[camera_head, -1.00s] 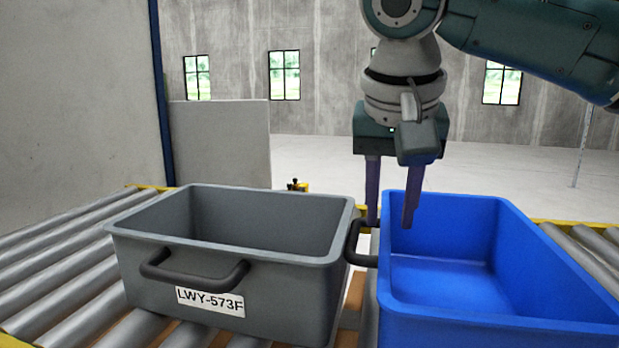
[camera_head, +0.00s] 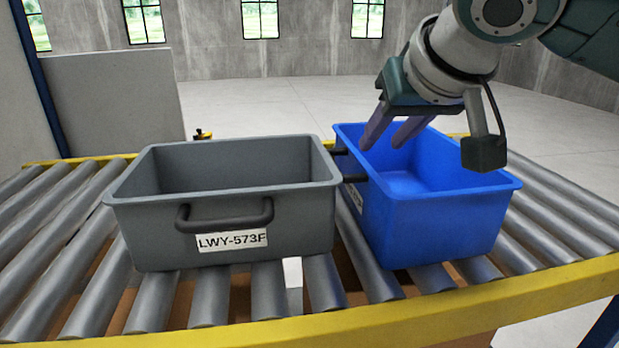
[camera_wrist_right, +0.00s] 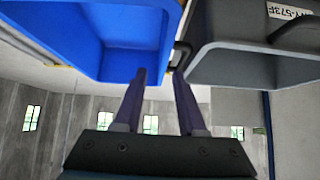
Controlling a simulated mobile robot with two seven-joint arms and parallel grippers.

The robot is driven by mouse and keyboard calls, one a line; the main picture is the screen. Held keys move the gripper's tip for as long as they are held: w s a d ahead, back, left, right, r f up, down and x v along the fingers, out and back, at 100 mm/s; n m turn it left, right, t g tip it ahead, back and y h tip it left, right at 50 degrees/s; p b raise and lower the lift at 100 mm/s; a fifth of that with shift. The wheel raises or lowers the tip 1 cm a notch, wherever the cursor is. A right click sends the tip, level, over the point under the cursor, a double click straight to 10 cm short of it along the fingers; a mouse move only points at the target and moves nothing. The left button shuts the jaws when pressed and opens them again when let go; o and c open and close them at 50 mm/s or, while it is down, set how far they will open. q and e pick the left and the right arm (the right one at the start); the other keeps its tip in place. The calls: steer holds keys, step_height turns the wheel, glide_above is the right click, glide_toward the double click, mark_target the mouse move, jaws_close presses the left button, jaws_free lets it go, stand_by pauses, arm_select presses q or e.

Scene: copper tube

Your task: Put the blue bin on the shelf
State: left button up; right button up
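The blue bin (camera_head: 440,218) stands on the roller conveyor, right of the grey bin, with a dark handle and a label on its left side. It also shows in the right wrist view (camera_wrist_right: 125,60), at the upper left. My left gripper is not in view. No shelf shows.
The grey bin (camera_head: 290,215) with a dark front handle and label LWY-573F stands close left of the blue bin. The roller conveyor (camera_head: 80,270) has a yellow front rail (camera_head: 400,308). A pale panel (camera_head: 115,105) stands behind at left. Rollers beside both bins are clear.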

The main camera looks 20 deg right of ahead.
mark_target(364, 158)
steer(key=p+x, duration=0.2)
steer(key=x, duration=0.6)
steer(key=shift+w+a+f, duration=0.15)
steer(key=shift+w+f, duration=0.1)
steer(key=shift+w, duration=0.05)
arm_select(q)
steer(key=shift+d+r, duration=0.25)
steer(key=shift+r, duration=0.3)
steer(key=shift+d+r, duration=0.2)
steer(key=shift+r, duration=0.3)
arm_select(e)
steer(key=shift+w+f, duration=0.4)
steer(key=shift+f, duration=0.05)
jaws_close()
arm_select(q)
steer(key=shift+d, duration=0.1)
arm_select(e)
steer(key=shift+r, duration=0.1)
